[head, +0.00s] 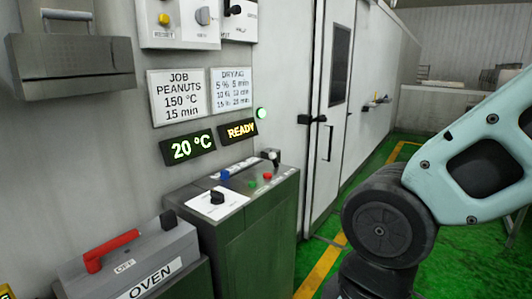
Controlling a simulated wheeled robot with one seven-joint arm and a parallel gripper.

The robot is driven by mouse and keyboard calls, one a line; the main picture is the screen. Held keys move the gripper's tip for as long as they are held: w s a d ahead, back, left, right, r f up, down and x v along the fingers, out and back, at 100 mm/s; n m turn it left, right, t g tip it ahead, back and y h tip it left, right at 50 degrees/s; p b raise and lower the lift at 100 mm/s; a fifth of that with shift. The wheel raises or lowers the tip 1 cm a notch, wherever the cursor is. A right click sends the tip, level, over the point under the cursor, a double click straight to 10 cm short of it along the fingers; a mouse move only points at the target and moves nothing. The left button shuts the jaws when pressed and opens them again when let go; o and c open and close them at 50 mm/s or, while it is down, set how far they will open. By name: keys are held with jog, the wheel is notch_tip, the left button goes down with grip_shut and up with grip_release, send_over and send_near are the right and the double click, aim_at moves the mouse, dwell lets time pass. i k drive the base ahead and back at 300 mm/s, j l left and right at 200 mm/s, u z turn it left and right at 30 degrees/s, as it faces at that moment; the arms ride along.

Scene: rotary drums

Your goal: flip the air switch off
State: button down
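I cannot tell which control is the air switch, as no label reading "air" can be made out. A black rotary switch (216,196) sits on a white plate on top of a green console. Farther back on the console are a blue knob (225,174), a red button (267,176) and a green button (252,184). A dark lever with a pale tip (272,156) stands at the console's back right corner. On the wall above are a grey knob (203,15) and a black switch (234,9) with small, unclear labels. My gripper is out of view.
An oven box (150,283) with a red handle (111,248) and an "OFF" label stands at lower left. Displays read "20 °C" (188,148) and "READY" (239,129), near a lit green lamp (261,113). My arm fills the right side. Green floor lies beyond the console.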

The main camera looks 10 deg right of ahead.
aim_at(273, 156)
jog(key=i+l+u, duration=0.2)
jog(key=i+l, duration=0.25)
jog(key=i, duration=0.2)
jog(key=i+l+u, duration=0.25)
jog(key=i+l, duration=0.25)
jog(key=i+l+u, duration=0.2)
jog(key=i+l, duration=0.45)
jog(key=i+l+u, duration=0.25)
jog(key=i+l, duration=0.25)
jog(key=l, duration=0.2)
